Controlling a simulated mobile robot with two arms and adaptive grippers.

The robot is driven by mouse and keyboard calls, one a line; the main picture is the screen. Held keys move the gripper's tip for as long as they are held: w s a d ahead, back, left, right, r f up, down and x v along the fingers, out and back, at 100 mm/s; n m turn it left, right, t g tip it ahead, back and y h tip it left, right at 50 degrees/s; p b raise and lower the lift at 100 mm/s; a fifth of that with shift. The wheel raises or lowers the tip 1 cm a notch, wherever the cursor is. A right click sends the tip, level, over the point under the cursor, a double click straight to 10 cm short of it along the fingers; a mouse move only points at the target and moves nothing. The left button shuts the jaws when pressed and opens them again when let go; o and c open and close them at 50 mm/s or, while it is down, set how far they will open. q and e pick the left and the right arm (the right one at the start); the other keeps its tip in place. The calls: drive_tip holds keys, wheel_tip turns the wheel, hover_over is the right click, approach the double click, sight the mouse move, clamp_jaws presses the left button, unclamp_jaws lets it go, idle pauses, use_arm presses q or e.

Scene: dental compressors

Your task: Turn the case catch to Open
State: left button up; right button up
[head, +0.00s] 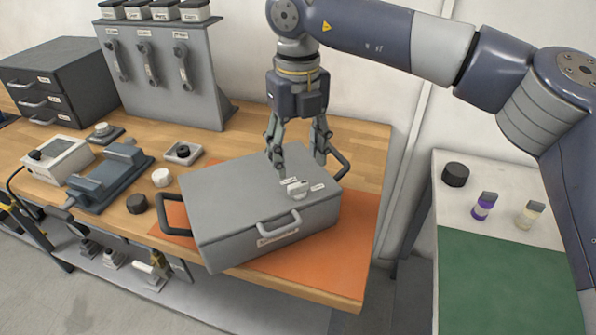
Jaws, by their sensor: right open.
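A grey case (235,198) with dark side handles and a light front handle sits closed on an orange mat (345,250) on the wooden bench. The case catch (297,188) is a small pale knob on the lid, near its right side, with small labels beside it. The label text is too small to read. My right gripper (298,163) points down just above the catch with its fingers spread. It holds nothing. I cannot tell whether a fingertip touches the lid. My left gripper is not in view.
A grey panel with several lever handles (183,65) stands at the back, beside a dark drawer unit (50,85). A dark fixture (108,175) and small knobs lie left of the case. A side table with a green mat (490,285) stands at the right.

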sight(298, 184)
wheel_tip(298, 184, up, 6)
drive_tip(key=shift+f, duration=0.1)
idle(0.4)
